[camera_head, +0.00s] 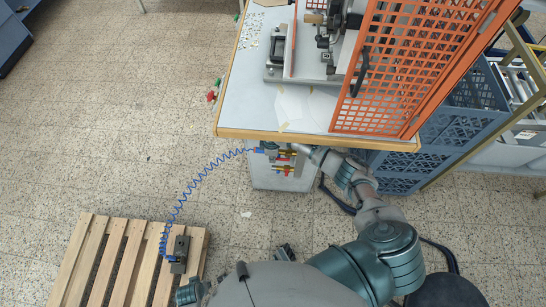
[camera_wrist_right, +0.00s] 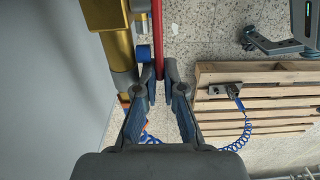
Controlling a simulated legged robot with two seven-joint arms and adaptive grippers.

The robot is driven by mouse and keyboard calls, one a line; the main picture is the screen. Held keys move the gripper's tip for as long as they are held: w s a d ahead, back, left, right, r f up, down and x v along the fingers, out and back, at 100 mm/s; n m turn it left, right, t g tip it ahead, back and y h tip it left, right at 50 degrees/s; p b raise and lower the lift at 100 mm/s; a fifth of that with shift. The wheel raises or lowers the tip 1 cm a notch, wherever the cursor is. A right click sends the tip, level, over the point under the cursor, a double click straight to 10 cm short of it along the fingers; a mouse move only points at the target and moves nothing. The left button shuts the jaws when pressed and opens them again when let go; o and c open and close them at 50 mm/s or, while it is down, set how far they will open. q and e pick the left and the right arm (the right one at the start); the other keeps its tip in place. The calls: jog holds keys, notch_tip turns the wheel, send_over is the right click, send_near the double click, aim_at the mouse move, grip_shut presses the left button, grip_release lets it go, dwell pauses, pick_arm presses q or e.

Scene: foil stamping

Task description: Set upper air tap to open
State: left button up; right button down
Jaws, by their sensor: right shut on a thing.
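The air taps (camera_head: 283,167) sit under the front edge of the workbench, a small cluster of red, yellow and blue parts in the head view. My right gripper (camera_head: 307,150) reaches in beside them from the right and partly covers them. In the right wrist view, its fingers (camera_wrist_right: 160,75) are shut on the end of a long red lever (camera_wrist_right: 158,38), next to a brass-coloured fitting (camera_wrist_right: 118,48) and a blue collar (camera_wrist_right: 143,53). I cannot tell the tap's exact setting. Only parts of my left arm show low in the head view, and its jaws are unclear.
The workbench (camera_head: 245,100) carries an orange mesh guard (camera_head: 400,70) and a clamped machine. A coiled blue hose (camera_head: 195,180) runs down to a dark device (camera_head: 180,253) on a wooden pallet (camera_head: 110,262). Blue crates (camera_head: 455,130) stand at right.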

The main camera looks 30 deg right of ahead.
jog(key=shift+w+a, duration=0.1)
jog(key=c, duration=1.3)
grip_release()
jog(key=shift+r, duration=0.1)
